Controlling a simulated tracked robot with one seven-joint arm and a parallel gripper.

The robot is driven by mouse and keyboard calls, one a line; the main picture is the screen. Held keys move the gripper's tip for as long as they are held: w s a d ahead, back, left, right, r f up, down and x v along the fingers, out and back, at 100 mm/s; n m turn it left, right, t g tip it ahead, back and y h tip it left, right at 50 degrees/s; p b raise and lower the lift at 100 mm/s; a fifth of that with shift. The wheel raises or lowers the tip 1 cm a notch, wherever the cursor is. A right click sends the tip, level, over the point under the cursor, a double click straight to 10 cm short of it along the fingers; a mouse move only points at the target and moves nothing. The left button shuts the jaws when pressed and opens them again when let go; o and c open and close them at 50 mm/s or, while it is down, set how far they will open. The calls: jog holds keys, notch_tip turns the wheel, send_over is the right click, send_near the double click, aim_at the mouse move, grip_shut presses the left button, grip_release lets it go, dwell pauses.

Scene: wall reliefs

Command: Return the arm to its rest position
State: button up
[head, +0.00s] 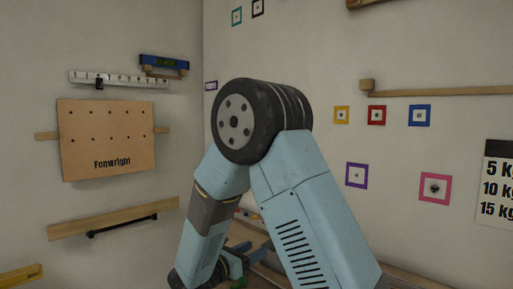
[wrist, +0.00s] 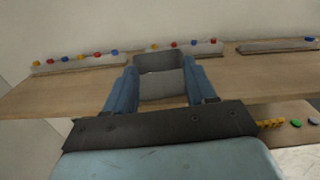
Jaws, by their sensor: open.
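My arm (head: 235,125) rises in the middle of the head view, bent at a large dark joint with light blue links on both sides. My gripper (wrist: 161,76) shows in the wrist view with its two blue fingers apart. A grey block-like shape (wrist: 161,85) shows between the fingers; I cannot tell whether it is a separate thing or whether it touches them. In the head view the gripper end is low and mostly hidden by the arm. The fingers point over a wooden shelf (wrist: 60,96).
Grey strips (wrist: 80,66) with small coloured pieces lie along the shelf. Yellow, green and blue pieces (wrist: 297,123) lie at right, lower down. A pegboard (head: 108,135), a rail (head: 115,217) and a blue level (head: 163,63) are on the left wall. Coloured square markers (head: 377,115) are on the right wall.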

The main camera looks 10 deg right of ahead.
jog(key=s+d+r+m+g+y, duration=0.25)
jog(key=s+d+m+g, duration=0.25)
jog(key=s+d+m, duration=0.25)
jog(key=s+d+r+m+g+y, duration=0.2)
jog(key=s+d+r+m+g, duration=0.2)
jog(key=s+d+m+g, duration=0.25)
jog(key=s+r+m+t+y, duration=0.3)
jog(key=s+m+y, duration=0.2)
jog(key=s+m, duration=0.1)
jog(key=s+r+m+t+y, duration=0.3)
jog(key=s+m+y, duration=0.2)
jog(key=s+m, duration=0.1)
jog(key=shift+s+a+r, duration=0.25)
jog(key=shift+s+r, duration=0.15)
jog(key=shift+s, duration=0.15)
jog(key=shift+t, duration=0.25)
jog(key=shift+c, duration=1.2)
